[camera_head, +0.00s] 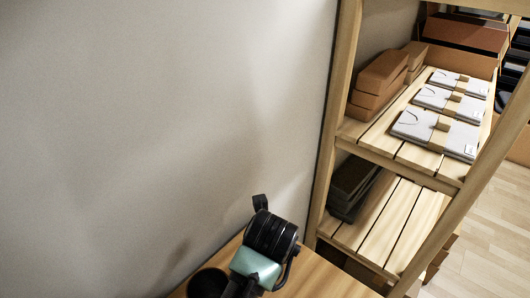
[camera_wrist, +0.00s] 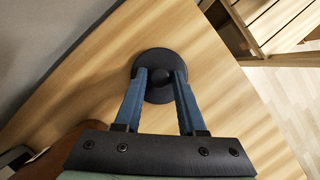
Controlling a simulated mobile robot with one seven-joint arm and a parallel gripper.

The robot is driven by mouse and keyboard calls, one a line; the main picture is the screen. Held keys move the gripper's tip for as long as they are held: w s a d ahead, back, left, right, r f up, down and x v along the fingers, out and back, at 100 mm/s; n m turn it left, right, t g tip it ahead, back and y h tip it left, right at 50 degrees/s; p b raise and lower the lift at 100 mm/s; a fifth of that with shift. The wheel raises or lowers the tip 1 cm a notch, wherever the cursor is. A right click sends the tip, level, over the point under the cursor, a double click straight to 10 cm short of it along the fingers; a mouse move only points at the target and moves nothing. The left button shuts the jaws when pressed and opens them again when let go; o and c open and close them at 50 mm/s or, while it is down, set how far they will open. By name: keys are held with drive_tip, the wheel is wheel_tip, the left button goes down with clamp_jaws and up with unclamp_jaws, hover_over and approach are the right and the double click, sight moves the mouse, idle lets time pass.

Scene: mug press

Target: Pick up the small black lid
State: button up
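The small black lid (camera_wrist: 151,92) lies flat on the wooden table, seen from above in the wrist view. It is a round dark disc with a raised knob (camera_wrist: 161,76) in its middle. My gripper (camera_wrist: 160,75) is over the lid, its two blue fingers apart, one on each side of the knob. Whether the fingertips touch the knob is hard to tell. In the head view my gripper's teal hand (camera_head: 254,266) is low over the table, its fingertips out of sight. A dark round shape beside it may be the lid, but I cannot tell.
The wooden table (camera_head: 315,277) stands against a plain grey wall (camera_head: 160,120). A wooden shelf (camera_head: 400,153) with boxes and packets stands to the right. A brown object (camera_wrist: 50,152) lies at the lower left of the wrist view. The tabletop right of the lid is clear.

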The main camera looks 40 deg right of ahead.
clamp_jaws()
